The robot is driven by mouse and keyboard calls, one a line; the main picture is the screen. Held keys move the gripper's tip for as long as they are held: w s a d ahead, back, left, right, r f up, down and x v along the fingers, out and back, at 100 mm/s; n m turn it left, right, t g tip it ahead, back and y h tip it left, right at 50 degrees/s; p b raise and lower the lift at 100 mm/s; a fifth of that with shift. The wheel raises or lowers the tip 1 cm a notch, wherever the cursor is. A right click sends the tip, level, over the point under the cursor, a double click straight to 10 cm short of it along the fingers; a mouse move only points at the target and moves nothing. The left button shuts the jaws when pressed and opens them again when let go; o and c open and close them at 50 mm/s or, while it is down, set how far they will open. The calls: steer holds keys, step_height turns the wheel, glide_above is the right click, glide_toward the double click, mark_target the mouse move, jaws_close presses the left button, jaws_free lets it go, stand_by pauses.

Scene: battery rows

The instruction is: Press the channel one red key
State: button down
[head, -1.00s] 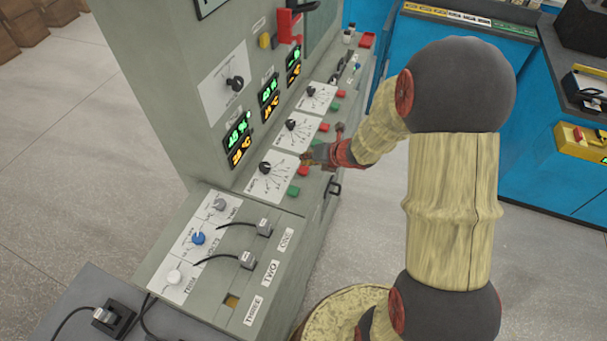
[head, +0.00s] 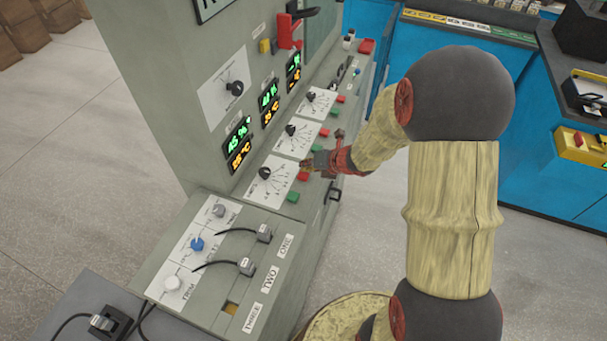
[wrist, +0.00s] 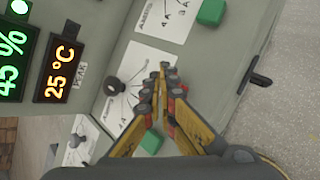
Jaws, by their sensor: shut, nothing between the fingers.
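The sloped console carries three channel panels, each with a black dial, a red key and a green key. I cannot read which is channel one. The nearest panel has a red key (head: 303,176) and a green key (head: 292,197). The middle panel has a red key (head: 324,132) and a green key (head: 318,145). My gripper (head: 306,165) is shut and empty, its tips close to the nearest red key; contact cannot be told. In the wrist view, my gripper (wrist: 163,76) covers the area between two green keys, and no red key shows clearly.
Lit displays (head: 239,145) stand on the upright cabinet behind the panels. A lower box (head: 215,262) with knobs and plugged cables juts out in front. A dark handle (head: 333,190) sticks out from the console's side. Blue counters (head: 455,70) stand at the right.

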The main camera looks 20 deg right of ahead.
mark_target(306, 174)
steer(key=shift+f, duration=0.1)
stand_by(0.5)
steer(key=shift+f+b, duration=0.3)
steer(key=shift+b, duration=0.15)
steer(key=shift+f+b, duration=0.4)
steer(key=shift+f, duration=0.05)
stand_by(0.8)
steer(key=shift+r, duration=0.1)
steer(key=shift+r+p, duration=0.7)
steer(key=shift+r, duration=0.1)
step_height(306, 174, up, 5)
steer(key=p, duration=0.4)
stand_by(0.8)
